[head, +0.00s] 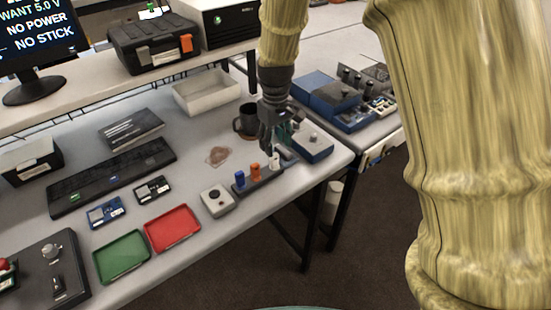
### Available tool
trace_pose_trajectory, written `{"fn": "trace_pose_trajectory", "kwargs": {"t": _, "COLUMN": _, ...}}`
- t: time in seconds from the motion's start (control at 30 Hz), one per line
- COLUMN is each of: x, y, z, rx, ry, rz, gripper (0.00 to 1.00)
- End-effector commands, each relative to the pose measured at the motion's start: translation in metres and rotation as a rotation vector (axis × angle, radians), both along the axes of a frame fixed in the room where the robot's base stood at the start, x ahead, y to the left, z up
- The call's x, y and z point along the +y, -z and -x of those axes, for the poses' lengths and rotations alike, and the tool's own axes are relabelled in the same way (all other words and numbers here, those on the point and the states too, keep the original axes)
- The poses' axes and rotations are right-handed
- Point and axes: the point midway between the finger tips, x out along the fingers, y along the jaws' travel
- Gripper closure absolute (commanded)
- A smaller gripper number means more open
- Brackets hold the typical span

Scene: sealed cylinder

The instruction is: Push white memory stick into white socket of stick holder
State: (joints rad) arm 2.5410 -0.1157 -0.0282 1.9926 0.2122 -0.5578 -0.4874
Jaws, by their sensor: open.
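The stick holder (260,186) is a low dark bar near the right end of the grey table. A blue stick (240,177), an orange stick (255,171) and the white memory stick (275,160) stand upright in a row on it. The white stick is at the right end, and its socket is too small to make out. I cannot tell how deep it sits. My gripper (268,150) points down, open, right at the top of the white stick. Whether the fingers touch it is unclear.
A black mug (245,122) stands just behind my gripper. A grey-blue box (312,142) is close on the right, near the table edge. A small grey device (217,200) and a red tray (172,229) lie left. The monitor (38,38) reads "WANT 5.0 V NO POWER NO STICK".

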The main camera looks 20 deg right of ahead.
Motion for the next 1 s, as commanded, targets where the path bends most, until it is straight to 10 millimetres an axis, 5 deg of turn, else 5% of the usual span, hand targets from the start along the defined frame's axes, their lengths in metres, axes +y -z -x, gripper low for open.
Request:
{"fn": "trace_pose_trajectory", "kwargs": {"t": 0.67, "x": -0.001, "y": 0.021, "z": 0.002, "rx": 0.002, "ry": 0.003, "rz": 0.001, "gripper": 0.52}}
{"fn": "trace_pose_trajectory", "kwargs": {"t": 1.0, "x": 0.002, "y": 0.054, "z": 0.005, "rx": 0.002, "ry": 0.002, "rz": 0.000, "gripper": 0.52}}
